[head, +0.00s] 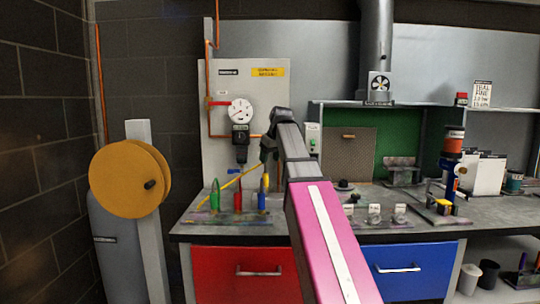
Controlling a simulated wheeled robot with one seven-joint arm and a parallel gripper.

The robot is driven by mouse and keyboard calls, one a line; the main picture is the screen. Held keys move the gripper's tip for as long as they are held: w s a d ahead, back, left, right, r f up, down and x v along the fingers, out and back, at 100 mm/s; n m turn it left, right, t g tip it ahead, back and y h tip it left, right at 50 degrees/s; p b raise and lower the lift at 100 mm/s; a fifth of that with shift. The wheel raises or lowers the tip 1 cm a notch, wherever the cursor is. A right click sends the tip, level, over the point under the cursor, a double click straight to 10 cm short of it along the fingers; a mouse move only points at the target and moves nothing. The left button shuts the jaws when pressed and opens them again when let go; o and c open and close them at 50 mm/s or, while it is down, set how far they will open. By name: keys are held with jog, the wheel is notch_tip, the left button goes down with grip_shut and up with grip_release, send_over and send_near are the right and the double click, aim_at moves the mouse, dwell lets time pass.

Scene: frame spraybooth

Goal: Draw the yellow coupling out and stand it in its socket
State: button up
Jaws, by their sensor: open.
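A small yellow piece (266,180), which looks like the yellow coupling, shows at the top of a blue upright piece (262,200) on the bench. I cannot tell how the two fit together. A green upright piece (214,196) and a red one (238,199) stand to its left. A thin yellow line (240,178) slants up to the right behind them. My gripper (266,157) is open, points down above the yellow piece and looks apart from it. Its fingertips are small and dark here. I cannot make out which socket is the coupling's.
A panel with a round gauge (240,110) and copper pipe stands close behind my gripper. Several small grey pieces (374,212) sit to the right of my arm. A yellow-and-blue device (446,180) stands farther right. The bench (320,218) has bare patches along its front.

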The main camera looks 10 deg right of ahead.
aim_at(265, 173)
jog(key=x, duration=0.9)
jog(key=shift+w+a+f, duration=0.1)
jog(key=shift+w+f, duration=0.05)
jog(key=shift+f, duration=0.2)
grip_shut()
jog(key=shift+r, duration=0.6)
jog(key=shift+r, duration=2.45)
jog(key=shift+r, duration=0.1)
